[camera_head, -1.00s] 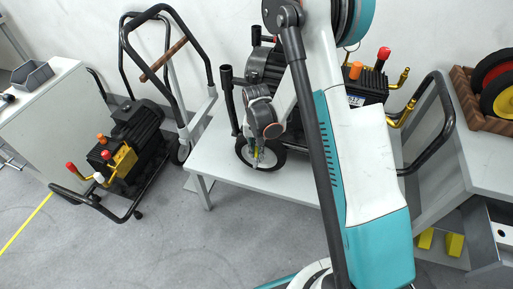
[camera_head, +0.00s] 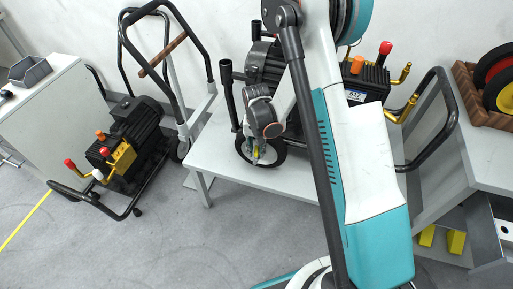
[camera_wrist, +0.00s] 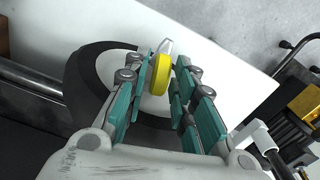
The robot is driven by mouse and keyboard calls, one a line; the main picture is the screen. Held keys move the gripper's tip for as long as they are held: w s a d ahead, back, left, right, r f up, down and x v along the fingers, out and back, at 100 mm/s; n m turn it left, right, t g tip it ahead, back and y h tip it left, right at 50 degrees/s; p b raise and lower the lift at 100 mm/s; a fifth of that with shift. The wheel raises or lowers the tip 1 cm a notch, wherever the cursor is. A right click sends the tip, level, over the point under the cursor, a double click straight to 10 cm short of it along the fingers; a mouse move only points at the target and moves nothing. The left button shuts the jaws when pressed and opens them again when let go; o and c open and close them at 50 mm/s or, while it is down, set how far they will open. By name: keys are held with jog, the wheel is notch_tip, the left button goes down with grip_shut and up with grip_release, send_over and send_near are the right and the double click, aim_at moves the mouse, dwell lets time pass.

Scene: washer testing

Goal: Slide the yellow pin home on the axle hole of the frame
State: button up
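The wheel (camera_wrist: 95,75) lies just behind the fingers in the wrist view. The axle hole is hidden, so I cannot tell whether the pin touches it.
The frame carries a black motor unit (camera_head: 372,85) with red and orange knobs. The grey-white table (camera_head: 230,172) has bare room at its front left. A similar cart (camera_head: 130,150) stands on the floor at left. A crate of wheels (camera_head: 480,112) sits at right.

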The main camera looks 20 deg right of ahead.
dwell(0.3)
notch_tip(320, 180, up, 12)
dwell(0.6)
dwell(0.4)
jog(key=s+r+n+t, duration=0.2)
jog(key=s+r, duration=0.5)
jog(key=r, duration=0.2)
jog(key=s+r+n+t, duration=0.1)
jog(key=s+r+t, duration=0.2)
jog(key=s+r, duration=0.6)
jog(key=s+r+n+t, duration=0.1)
jog(key=s+r+t, duration=0.1)
jog(key=s, duration=0.5)
jog(key=shift+r+n, duration=0.2)
jog(key=shift+n, duration=0.1)
jog(key=shift+d, duration=0.15)
